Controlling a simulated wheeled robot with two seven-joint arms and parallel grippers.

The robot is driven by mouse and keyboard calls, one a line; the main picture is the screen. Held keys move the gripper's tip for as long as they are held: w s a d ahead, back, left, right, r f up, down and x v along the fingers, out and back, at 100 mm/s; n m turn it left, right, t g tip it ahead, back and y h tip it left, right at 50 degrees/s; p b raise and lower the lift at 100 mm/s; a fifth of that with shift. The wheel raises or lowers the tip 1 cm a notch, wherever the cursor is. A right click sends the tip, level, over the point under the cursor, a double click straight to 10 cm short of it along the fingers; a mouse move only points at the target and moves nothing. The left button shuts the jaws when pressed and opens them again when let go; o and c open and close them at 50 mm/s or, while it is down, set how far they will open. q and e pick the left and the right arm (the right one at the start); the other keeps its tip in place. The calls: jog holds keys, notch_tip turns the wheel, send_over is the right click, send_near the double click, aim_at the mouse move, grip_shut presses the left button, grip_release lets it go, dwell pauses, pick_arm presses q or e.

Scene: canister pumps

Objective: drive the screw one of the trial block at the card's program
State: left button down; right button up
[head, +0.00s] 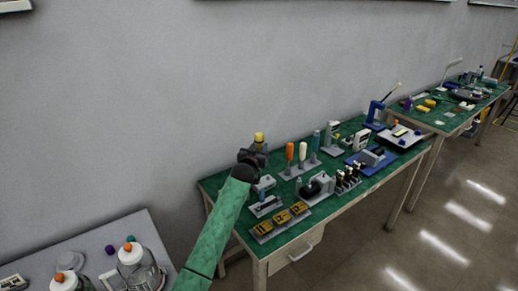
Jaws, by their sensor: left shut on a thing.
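My left gripper (252,158) is over the left end of the near green-topped table (330,215). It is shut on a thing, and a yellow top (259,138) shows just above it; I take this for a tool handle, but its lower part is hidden. To the right, tools with orange (290,152), white (302,152) and blue (316,140) handles stand upright in a grey rack. A grey tray with yellow-brown blocks (282,216) lies at the front edge. I cannot tell which item is the trial block, and its screws and the card are not readable. My right gripper is out of view.
A black-and-grey device (317,187) and a grey rack of dark pieces (347,178) crowd the table's middle. A blue stand (376,113) is at the far end. Another cluttered table (445,117) stands beyond. The floor at right is clear.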

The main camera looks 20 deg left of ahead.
aim_at(258, 140)
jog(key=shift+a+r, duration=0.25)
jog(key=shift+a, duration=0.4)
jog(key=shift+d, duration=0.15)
pick_arm(q)
jog(key=shift+f, duration=0.1)
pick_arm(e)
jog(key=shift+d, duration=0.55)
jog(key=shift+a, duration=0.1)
